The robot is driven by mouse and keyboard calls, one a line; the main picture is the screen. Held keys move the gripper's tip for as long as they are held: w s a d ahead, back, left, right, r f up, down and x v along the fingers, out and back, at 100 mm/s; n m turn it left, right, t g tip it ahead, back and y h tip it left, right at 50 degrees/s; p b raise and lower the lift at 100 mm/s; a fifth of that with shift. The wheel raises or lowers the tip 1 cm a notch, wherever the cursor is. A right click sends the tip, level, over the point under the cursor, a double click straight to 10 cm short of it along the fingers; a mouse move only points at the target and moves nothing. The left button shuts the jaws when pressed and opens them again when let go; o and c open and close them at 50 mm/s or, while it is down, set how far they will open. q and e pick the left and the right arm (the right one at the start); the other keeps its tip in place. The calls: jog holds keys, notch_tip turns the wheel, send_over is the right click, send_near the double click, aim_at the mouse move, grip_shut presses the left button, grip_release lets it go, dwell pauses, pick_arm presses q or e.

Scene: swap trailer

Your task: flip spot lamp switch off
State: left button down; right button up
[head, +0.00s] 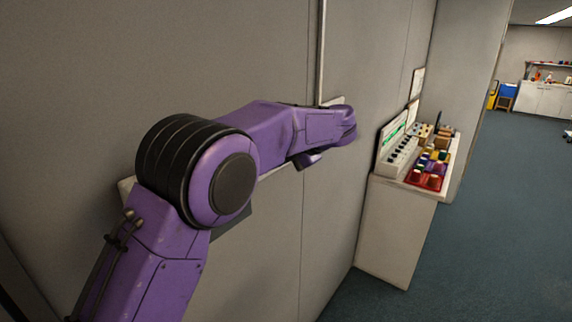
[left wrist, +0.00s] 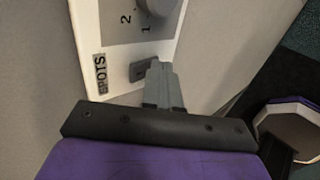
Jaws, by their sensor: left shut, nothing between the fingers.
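A white switch panel labelled "SPOTS" (left wrist: 96,15) is on the wall in the left wrist view. It has a grey area with a round dark knob and the numbers 1 and 2. A small dark switch (left wrist: 141,69) sits below that area, beside the label. My left gripper (left wrist: 160,68) is shut and empty, its fingertips at or very close to the right side of the switch; I cannot tell if they touch. In the head view my purple left arm reaches along the wall, and its wrist hides most of the panel (head: 334,101). My right gripper is not in view.
A white cabinet (head: 396,235) stands against the wall to the right, with a switch box (head: 401,157) and colourful bins (head: 428,172) on top. A vertical conduit (head: 322,50) runs down to the panel. The dark carpeted floor at right is clear.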

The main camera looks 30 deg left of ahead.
pick_arm(q)
jog(key=shift+s+a+r+p, duration=0.1)
jog(key=shift+r+p, duration=0.3)
jog(key=shift+r, duration=0.1)
jog(key=shift+s+a+r+p, duration=0.1)
jog(key=shift+r+p, duration=0.25)
jog(key=shift+r, duration=0.15)
jog(key=shift+d, duration=0.15)
jog(key=b+v, duration=0.1)
jog(key=v, duration=1.2)
jog(key=shift+d+f, duration=0.35)
jog(key=shift+d, duration=0.1)
